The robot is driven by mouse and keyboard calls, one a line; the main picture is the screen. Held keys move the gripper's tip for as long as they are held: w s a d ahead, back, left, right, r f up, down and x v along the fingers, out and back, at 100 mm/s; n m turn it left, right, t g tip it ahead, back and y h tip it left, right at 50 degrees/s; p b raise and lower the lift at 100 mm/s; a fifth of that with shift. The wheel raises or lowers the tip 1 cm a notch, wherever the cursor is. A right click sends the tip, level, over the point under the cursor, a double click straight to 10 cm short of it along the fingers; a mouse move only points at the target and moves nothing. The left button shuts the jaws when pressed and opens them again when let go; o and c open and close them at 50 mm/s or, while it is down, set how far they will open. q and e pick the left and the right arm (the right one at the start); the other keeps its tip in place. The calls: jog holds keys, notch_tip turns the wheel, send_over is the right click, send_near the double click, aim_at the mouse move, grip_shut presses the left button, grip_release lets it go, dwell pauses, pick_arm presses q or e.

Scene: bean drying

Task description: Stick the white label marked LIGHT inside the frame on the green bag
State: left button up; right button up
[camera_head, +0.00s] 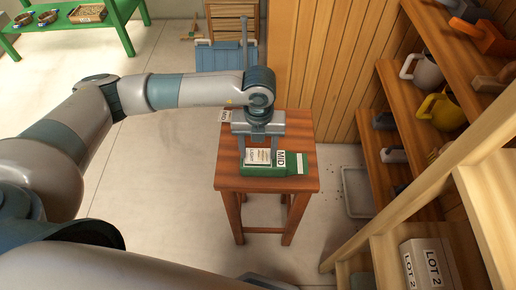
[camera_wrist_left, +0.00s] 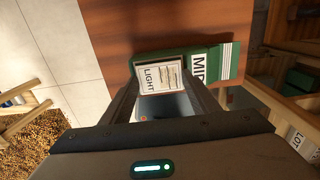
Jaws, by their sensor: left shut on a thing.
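The green bag (camera_head: 285,170) lies flat on a small wooden table; it also shows in the left wrist view (camera_wrist_left: 225,58). It bears a white patch marked MID (camera_head: 281,158) and a striped white end. My left gripper (camera_head: 260,146) points down over the left part of the bag and is shut on the white label (camera_head: 257,156). In the left wrist view the label (camera_wrist_left: 161,77) reads LIGHT and sits between the fingertips, over the bag. I cannot tell whether it touches the bag. My right gripper is out of view.
The wooden table (camera_head: 240,184) has bare wood in front and behind. Another tag (camera_head: 225,115) lies near its back left edge. Shelves (camera_head: 400,165) with jugs and a LOT 2 box (camera_head: 428,266) stand at right. A green bench (camera_head: 70,27) is at the back left.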

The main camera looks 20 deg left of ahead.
pick_arm(q)
jog(key=shift+f+b, duration=0.4)
jog(key=shift+f, duration=0.1)
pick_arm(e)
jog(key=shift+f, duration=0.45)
pick_arm(q)
jog(key=o, duration=1.1)
jog(key=shift+r, duration=0.15)
jog(key=shift+r, duration=0.5)
notch_tip(320, 180, up, 4)
jog(key=shift+f+b, duration=0.2)
jog(key=shift+b, duration=0.45)
jog(key=shift+r+b, duration=1.25)
jog(key=shift+r, duration=5.1)
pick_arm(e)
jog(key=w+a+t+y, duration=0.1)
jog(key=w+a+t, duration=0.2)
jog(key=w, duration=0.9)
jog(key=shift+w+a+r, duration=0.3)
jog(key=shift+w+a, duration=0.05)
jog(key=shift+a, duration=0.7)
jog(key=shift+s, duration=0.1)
